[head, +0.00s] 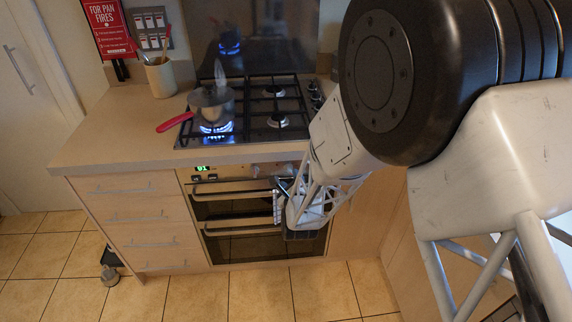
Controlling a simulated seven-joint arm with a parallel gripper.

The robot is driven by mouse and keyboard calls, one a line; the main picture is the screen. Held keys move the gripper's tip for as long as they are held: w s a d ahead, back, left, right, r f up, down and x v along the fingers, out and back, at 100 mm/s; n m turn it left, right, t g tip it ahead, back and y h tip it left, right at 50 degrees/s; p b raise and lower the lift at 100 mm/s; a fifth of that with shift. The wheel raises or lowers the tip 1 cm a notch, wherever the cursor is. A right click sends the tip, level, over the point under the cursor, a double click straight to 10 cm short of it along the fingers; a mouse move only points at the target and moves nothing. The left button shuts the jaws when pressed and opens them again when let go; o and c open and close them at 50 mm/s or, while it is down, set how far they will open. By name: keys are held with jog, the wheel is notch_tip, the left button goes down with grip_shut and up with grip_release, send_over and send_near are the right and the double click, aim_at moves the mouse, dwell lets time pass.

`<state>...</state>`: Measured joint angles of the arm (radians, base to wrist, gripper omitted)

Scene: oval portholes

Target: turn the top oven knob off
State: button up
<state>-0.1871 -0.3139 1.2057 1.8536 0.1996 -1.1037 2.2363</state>
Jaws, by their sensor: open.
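The built-in oven (262,246) stands under the worktop, with a control strip (228,172) along its top edge. A green display (203,168) is lit at the strip's left end. Small round knobs (256,171) show on the strip; their markings and settings are too small to read. I cannot tell which one is the top oven knob. My gripper (280,196) is in front of the oven's right half, just below the strip, open. It hides part of the upper door handle and the right part of the strip. No contact with a knob is visible.
Above, the gas hob (250,118) has a lit burner under a pan (212,104) with a red handle sticking out left. A utensil pot (161,78) stands behind on the worktop (112,130). Drawers (135,216) are left of the oven.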

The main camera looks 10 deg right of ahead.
aim_at(288, 171)
jog(key=shift+s+a+f+m+t, duration=0.1)
jog(key=shift+s+f+m+t, duration=0.1)
jog(key=shift+f+m, duration=0.3)
jog(key=shift+s+a+f+m+t, duration=0.1)
jog(key=shift+s+f+m+t, duration=0.15)
jog(key=shift+f, duration=0.4)
jog(key=shift+w, duration=0.25)
jog(key=shift+w, duration=3.8)
jog(key=c, duration=0.9)
jog(key=shift+o, duration=0.2)
